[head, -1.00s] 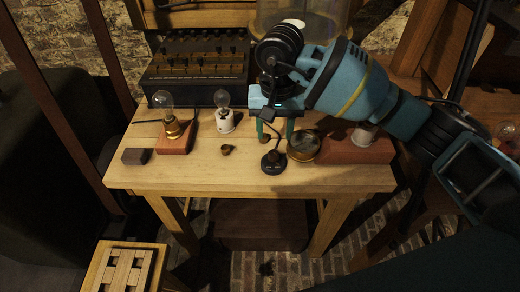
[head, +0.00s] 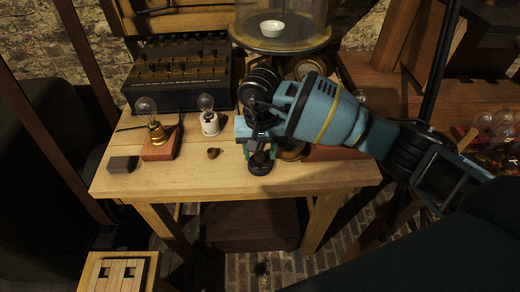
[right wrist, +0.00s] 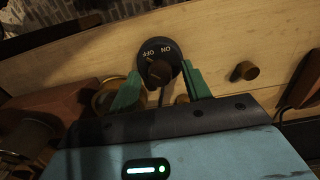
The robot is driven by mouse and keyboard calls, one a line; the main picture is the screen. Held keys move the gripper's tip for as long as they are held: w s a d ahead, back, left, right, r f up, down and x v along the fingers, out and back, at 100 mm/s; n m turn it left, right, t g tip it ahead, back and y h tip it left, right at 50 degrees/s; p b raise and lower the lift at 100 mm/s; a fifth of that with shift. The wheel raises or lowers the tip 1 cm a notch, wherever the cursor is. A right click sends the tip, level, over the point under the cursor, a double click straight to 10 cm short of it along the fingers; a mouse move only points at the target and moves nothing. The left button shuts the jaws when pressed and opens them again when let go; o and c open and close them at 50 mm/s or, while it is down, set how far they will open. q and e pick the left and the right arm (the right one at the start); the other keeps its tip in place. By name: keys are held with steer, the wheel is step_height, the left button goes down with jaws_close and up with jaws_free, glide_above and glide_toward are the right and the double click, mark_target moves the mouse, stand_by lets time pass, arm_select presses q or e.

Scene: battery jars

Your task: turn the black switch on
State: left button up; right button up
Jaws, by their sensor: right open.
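In the right wrist view the switch (right wrist: 172,69) shows OFF and ON labels; the knob's light mark seems to point towards OFF. My right gripper (head: 258,150) is low over the switch. Its green fingers (right wrist: 161,74) are open, one on each side of the knob, and I cannot tell whether they touch it. In the head view the gripper partly hides the switch. My left gripper is not in view.
Bulbs on a wooden block (head: 160,146) and a white holder (head: 210,124) stand to the left. A small brass knob (head: 213,153) and a dark block (head: 123,164) lie on the table (head: 200,182). A black panel box (head: 175,90) stands behind. The front strip is clear.

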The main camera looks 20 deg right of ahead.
steer(key=c, duration=1)
